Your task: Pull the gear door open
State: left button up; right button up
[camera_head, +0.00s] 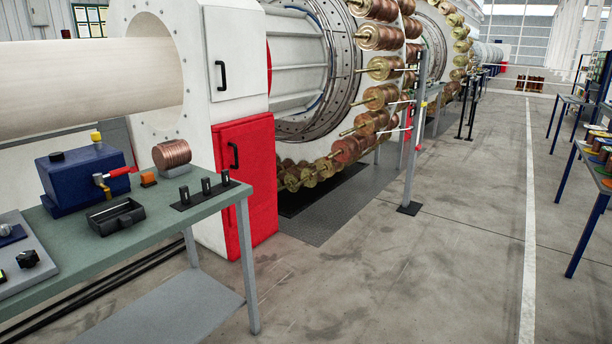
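A red door (256,185) with a black vertical handle (234,155) on its left side is on the lower front of the white machine housing. It looks shut. Above it is a white door (238,40) with its own black handle (221,76), which also looks shut. No label shows which of them is the gear door. The green table's corner stands in front of the lower left of the red door, but its handle is in clear view. Neither of my grippers is in view.
A green table (200,215) at the left holds a blue box (80,177), a copper spool (172,154) and a black tray (116,215). A grey post (414,140) stands right of the spool carousel (377,97). The floor (400,280) at centre right is clear.

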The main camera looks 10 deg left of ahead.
aim_at(249, 151)
jog(key=i+u, duration=0.2)
jog(key=i, duration=0.45)
jog(key=i+u, duration=0.2)
jog(key=i, duration=0.45)
jog(key=i+l+u, duration=0.2)
jog(key=i, duration=0.45)
